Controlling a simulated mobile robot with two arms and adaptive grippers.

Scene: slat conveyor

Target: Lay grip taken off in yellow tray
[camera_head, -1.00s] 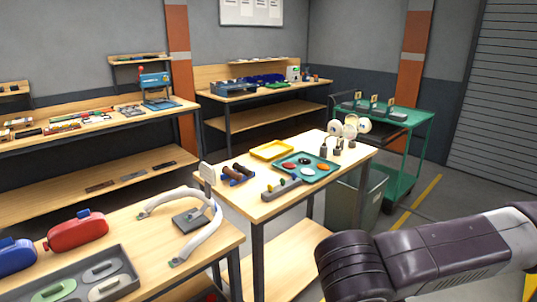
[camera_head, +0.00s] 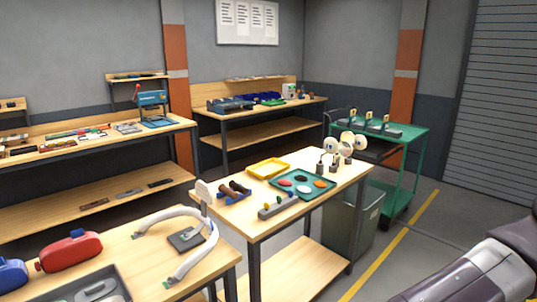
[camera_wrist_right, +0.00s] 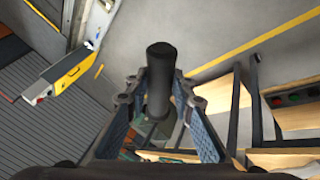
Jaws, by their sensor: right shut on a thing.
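The yellow tray (camera_head: 268,168) lies on the middle wooden table in the head view, left of the teal tray, and looks empty. In the right wrist view my right gripper (camera_wrist_right: 157,92) is shut on a dark, round grip (camera_wrist_right: 160,68), which stands out between its blue-padded fingers. The grip's lower end is partly hidden in shadow. In the head view only part of my right arm shows at the bottom right corner, so the right gripper and grip are outside that picture. My left gripper is not in view.
A teal tray (camera_head: 302,184) with coloured oval pieces adjoins the yellow tray. Brown handles (camera_head: 234,190) on a blue rest, a grey block (camera_head: 278,206) and round-headed upright pieces (camera_head: 346,146) stand nearby. A bin (camera_head: 350,222) and green cart (camera_head: 408,135) are at right.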

